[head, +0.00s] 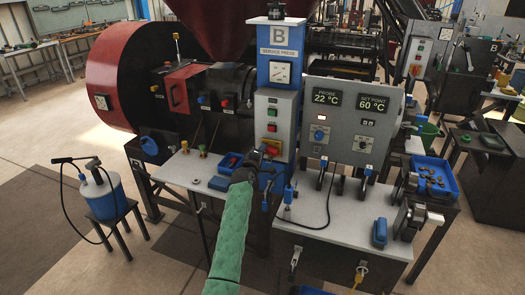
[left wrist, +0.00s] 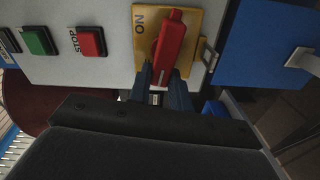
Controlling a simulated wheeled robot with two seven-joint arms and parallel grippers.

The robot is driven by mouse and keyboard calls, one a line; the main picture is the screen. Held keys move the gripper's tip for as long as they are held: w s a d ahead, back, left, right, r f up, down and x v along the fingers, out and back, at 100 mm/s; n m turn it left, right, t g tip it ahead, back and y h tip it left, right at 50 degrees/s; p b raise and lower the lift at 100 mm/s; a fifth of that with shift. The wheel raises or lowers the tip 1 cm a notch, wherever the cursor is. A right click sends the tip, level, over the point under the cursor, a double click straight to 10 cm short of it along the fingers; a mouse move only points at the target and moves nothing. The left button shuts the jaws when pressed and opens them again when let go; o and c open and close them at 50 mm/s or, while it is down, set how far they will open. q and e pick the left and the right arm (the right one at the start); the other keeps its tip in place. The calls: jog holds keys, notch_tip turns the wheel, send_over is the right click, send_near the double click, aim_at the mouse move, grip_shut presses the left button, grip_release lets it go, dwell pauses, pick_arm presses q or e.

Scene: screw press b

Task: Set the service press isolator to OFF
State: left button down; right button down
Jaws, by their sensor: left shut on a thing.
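The service press isolator is a red handle (left wrist: 170,42) on a yellow plate (left wrist: 200,42). In the head view the yellow plate (head: 271,147) sits low on the press's control column. The handle lies crosswise on the plate, slightly tilted, with the word ON beside it. No OFF label can be read. My left gripper (left wrist: 160,78) is shut on the near end of the handle, its two dark fingers on either side. In the head view my left gripper (head: 250,165) is in front of the column and partly hides the isolator. My right gripper is not in view.
A red STOP button (left wrist: 92,42) and a green button (left wrist: 40,41) are on the same panel. The blue-headed press column (head: 278,72) stands beside a grey temperature box (head: 350,118).

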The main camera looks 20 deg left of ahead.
pick_arm(q)
jog(key=shift+f+n, duration=0.2)
jog(key=shift+n, duration=0.9)
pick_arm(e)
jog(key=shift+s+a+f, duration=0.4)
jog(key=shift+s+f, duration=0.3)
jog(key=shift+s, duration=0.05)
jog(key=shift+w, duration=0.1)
